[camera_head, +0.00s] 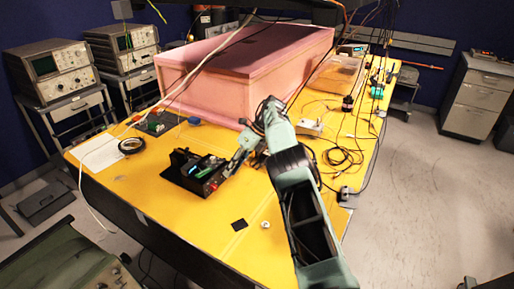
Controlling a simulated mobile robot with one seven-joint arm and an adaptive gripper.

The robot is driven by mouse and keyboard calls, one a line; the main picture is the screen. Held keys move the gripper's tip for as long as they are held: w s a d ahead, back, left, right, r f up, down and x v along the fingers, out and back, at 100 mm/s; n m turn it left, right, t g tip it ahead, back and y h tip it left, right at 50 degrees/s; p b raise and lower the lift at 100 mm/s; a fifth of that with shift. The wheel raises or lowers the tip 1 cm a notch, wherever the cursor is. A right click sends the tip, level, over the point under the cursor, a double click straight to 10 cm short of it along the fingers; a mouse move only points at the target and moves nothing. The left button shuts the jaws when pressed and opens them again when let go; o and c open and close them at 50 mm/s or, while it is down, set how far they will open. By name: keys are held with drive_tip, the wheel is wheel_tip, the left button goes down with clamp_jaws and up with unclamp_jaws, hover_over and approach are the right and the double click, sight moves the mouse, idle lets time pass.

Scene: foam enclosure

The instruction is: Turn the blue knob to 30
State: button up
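A small black device (192,172) with a green part on its front side sits on the yellow table. A tiny bluish-white spot shows on it, but I cannot tell whether this is the blue knob. No dial marks or numbers are readable. My teal arm reaches in from the lower right and bends down towards the device. My gripper (222,176) is at the right side of the device. The fingers are small and dark against it, so I cannot tell whether they are open or shut or touch it.
A large pink foam box (240,75) stands behind the device on the yellow table (130,190). A black tape roll (131,146) and white paper (100,153) lie to the left. Loose cables (345,158) lie to the right. The table's front left is mostly clear.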

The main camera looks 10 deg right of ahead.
drive_tip(key=shift+s+a+r+t+h+p, duration=0.25)
drive_tip(key=shift+t+h+p, duration=0.3)
drive_tip(key=shift+p, duration=0.3)
